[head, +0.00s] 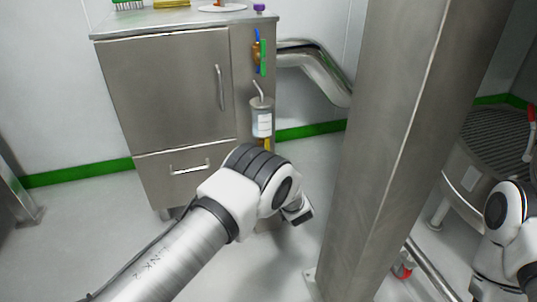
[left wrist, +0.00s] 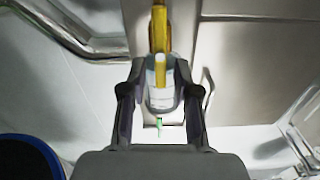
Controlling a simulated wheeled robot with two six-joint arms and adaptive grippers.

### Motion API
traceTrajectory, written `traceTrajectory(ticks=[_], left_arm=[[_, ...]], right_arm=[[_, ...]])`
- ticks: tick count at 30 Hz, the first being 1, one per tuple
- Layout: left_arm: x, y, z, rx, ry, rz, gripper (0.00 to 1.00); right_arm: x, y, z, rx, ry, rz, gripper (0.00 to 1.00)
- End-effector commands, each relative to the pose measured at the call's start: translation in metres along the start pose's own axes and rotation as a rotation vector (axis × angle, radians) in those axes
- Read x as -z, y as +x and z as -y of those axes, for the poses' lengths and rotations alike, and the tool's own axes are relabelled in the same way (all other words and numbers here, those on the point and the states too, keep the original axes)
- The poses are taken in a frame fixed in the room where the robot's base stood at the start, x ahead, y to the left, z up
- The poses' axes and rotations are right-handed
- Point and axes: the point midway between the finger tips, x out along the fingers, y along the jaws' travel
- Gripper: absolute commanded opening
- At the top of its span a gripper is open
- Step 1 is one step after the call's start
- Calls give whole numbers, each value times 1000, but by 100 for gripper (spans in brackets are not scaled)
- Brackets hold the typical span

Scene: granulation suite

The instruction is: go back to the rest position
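My left gripper (left wrist: 160,88) is open in the left wrist view, its two dark fingers spread apart. A clear bottle with a pale label (left wrist: 159,96) shows between and beyond the fingers, with a gap at either side, and a yellow part lies in front of it. In the head view the bottle (head: 262,122) is at the right side of a steel cabinet, its bent spout upward.
The steel cabinet (head: 165,90) stands by the wall, with coloured items on top. A thick steel column (head: 395,130) stands close to the right of my left arm. A round steel vessel (head: 480,150) is farther right. The floor at lower left is clear.

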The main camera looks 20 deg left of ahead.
Motion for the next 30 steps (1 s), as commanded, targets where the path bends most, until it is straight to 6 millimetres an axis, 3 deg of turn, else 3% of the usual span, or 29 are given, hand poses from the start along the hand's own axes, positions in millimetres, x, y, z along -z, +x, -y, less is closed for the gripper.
traceTrajectory(ticks=[5,16,19,22,25,28,30], left_arm=[[0,-19,0,0,0,0,31],[0,-19,0,0,-1,0,31],[9,-14,8,14,-3,2,31],[5,-2,44,61,28,39,31],[-30,-8,102,42,166,158,31],[-82,-44,158,-56,292,359,31],[-114,-84,192,-136,350,523,31]], right_arm=[[0,0,0,0,0,0,48],[0,0,0,0,0,0,48],[0,-9,0,0,0,0,48],[0,-22,0,0,0,0,48],[0,-37,0,0,-1,0,48],[0,-49,0,0,-1,1,48],[0,-55,1,0,-2,1,48]])
